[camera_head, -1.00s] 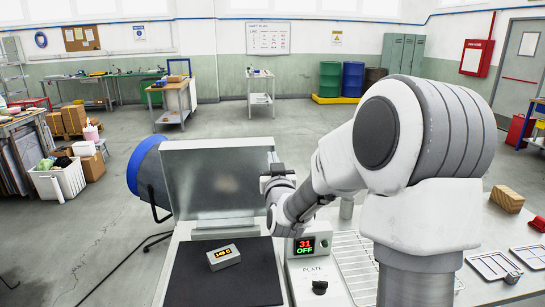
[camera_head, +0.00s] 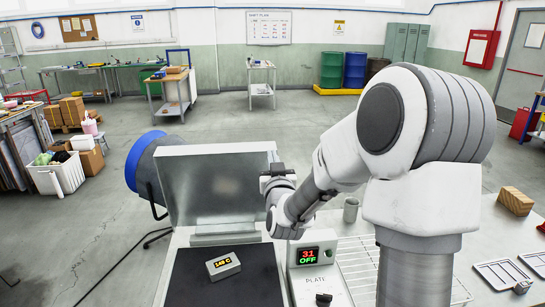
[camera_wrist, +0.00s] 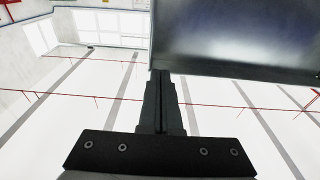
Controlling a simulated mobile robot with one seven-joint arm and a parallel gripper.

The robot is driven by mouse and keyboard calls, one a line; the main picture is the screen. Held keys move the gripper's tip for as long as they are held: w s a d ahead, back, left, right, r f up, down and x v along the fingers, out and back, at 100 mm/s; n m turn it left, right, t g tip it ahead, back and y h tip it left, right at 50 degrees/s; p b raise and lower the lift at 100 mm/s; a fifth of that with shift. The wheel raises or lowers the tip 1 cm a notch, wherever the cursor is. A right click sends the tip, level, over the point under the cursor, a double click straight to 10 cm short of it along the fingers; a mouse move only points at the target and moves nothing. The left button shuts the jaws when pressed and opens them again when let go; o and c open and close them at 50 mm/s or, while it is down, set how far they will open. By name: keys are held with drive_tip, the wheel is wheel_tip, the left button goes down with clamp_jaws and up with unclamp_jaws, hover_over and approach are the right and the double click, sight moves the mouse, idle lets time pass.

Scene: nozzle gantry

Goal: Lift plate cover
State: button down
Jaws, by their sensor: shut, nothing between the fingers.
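The metal plate cover (camera_head: 218,190) stands raised, nearly upright, behind the dark flat plate (camera_head: 240,290). My gripper (camera_head: 277,170) is at the cover's right edge, near its upper part. In the wrist view my gripper (camera_wrist: 160,80) has its black fingers together with nothing between them. Their tips reach the lower edge of the grey cover (camera_wrist: 235,35); whether they touch it I cannot tell. The control box (camera_head: 313,255) beside the plate reads 31 OFF, with a black knob (camera_head: 323,299) below.
A blue-rimmed drum-like unit (camera_head: 148,168) stands behind the cover to the left. A wire rack (camera_head: 358,265), a grey cup (camera_head: 350,210), a wooden block (camera_head: 516,200) and metal trays (camera_head: 500,274) are on the bench to the right. The floor beyond is largely open.

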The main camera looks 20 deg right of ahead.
drive_tip(key=shift+w+d+r, duration=0.1)
drive_tip(key=shift+w+r, duration=0.15)
drive_tip(key=shift+w, duration=0.25)
drive_tip(key=w+g+p, duration=0.1)
drive_tip(key=w, duration=0.1)
drive_tip(key=w+d+g+p, duration=0.1)
drive_tip(key=w, duration=0.2)
drive_tip(key=w+g+p, duration=0.1)
drive_tip(key=w, duration=0.2)
drive_tip(key=shift+w+d+r+y+p, duration=0.1)
drive_tip(key=shift+d+r+y+p, duration=0.2)
drive_tip(key=shift+r+y+p, duration=0.1)
drive_tip(key=shift+w+d+f, duration=0.1)
drive_tip(key=shift+w+f, duration=0.05)
drive_tip(key=shift+w, duration=0.1)
drive_tip(key=shift+s, duration=0.1)
